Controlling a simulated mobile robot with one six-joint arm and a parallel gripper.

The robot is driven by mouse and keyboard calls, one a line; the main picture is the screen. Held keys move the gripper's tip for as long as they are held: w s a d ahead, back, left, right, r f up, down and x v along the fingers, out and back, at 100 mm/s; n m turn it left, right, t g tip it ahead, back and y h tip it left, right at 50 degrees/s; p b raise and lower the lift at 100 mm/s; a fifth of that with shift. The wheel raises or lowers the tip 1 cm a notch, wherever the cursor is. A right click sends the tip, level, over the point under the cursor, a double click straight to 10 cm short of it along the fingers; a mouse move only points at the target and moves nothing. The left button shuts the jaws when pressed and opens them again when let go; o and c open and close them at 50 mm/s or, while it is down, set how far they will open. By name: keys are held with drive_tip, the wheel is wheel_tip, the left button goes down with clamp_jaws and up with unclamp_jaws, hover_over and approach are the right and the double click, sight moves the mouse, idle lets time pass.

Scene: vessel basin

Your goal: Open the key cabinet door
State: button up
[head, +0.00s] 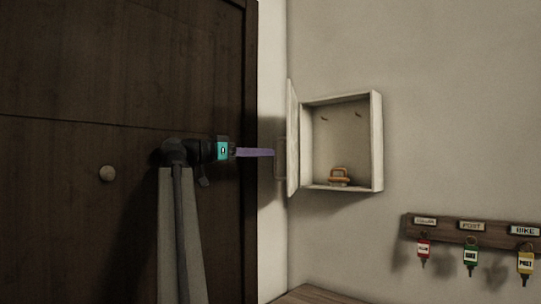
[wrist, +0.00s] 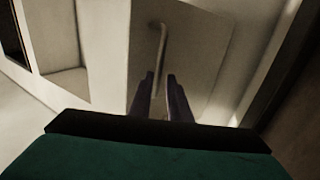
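The key cabinet (head: 377,140) is a pale box on the wall with its door (head: 293,140) swung out wide on the left side. The door's bar handle (head: 281,158) is on its outer face, and the handle (wrist: 162,45) also shows in the wrist view. My gripper (head: 272,153) reaches in from the left, its purple fingers close to the handle. In the wrist view my gripper (wrist: 160,76) has a gap between its fingertips, with the handle's lower end seen between them. I cannot tell whether a finger touches it.
An orange object (head: 339,178) sits on the cabinet floor below small hooks. A wooden key rack (head: 415,232) with labelled, tagged keys hangs at lower right. A dark wooden door (head: 60,210) fills the left, behind my arm. A wooden surface (head: 315,296) shows at the bottom.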

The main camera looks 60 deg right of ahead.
drive_tip(key=shift+v, duration=1.9)
